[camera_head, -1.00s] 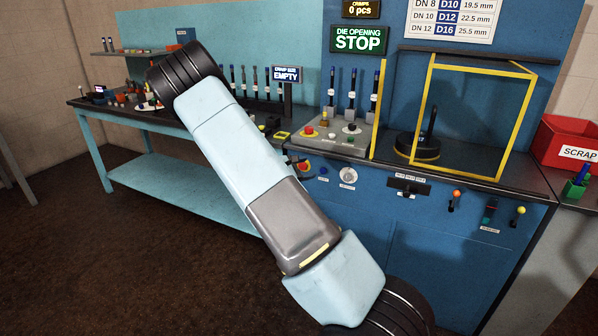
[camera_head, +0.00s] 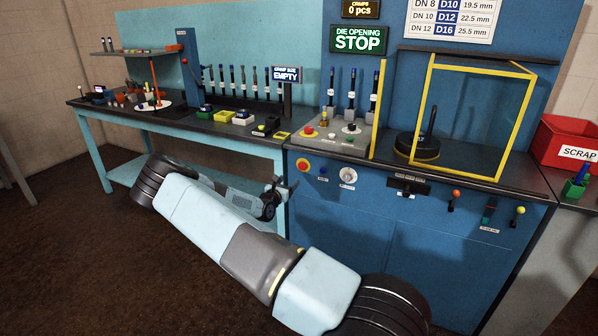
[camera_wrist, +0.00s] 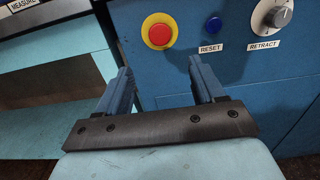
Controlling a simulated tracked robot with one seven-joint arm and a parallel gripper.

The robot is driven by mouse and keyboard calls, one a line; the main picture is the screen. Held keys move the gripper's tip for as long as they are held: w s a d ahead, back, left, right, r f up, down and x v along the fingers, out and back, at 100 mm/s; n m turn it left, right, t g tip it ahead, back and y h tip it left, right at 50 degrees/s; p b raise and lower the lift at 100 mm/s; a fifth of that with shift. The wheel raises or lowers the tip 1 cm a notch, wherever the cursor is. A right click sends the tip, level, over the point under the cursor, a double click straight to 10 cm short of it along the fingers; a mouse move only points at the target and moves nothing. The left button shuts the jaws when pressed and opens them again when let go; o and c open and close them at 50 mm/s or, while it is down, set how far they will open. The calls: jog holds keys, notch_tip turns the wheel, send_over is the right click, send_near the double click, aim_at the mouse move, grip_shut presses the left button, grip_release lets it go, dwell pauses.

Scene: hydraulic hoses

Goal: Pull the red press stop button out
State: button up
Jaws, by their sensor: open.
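The red press stop button (camera_head: 303,165) sits in a round yellow surround at the upper left of the blue press front. In the wrist view the red button (camera_wrist: 160,35) is above the gap between my fingers, with its yellow ring visible around it. My gripper (camera_head: 277,190) is below and left of the button in the head view. In the wrist view my gripper (camera_wrist: 158,75) is open and empty, with its two blue fingers apart. The fingers do not touch the button.
Right of the button are a blue RESET button (camera_wrist: 213,26) and a grey RETRACT knob (camera_wrist: 277,15). Another red button (camera_head: 309,130) is on the sloped console above. The bench (camera_head: 180,120) with parts stands left. Open floor (camera_head: 60,230) lies in front.

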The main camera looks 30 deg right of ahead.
aim_at(302, 168)
jog(key=x, duration=1.2)
jog(key=shift+w, duration=0.1)
jog(key=shift+d, duration=0.1)
grip_shut()
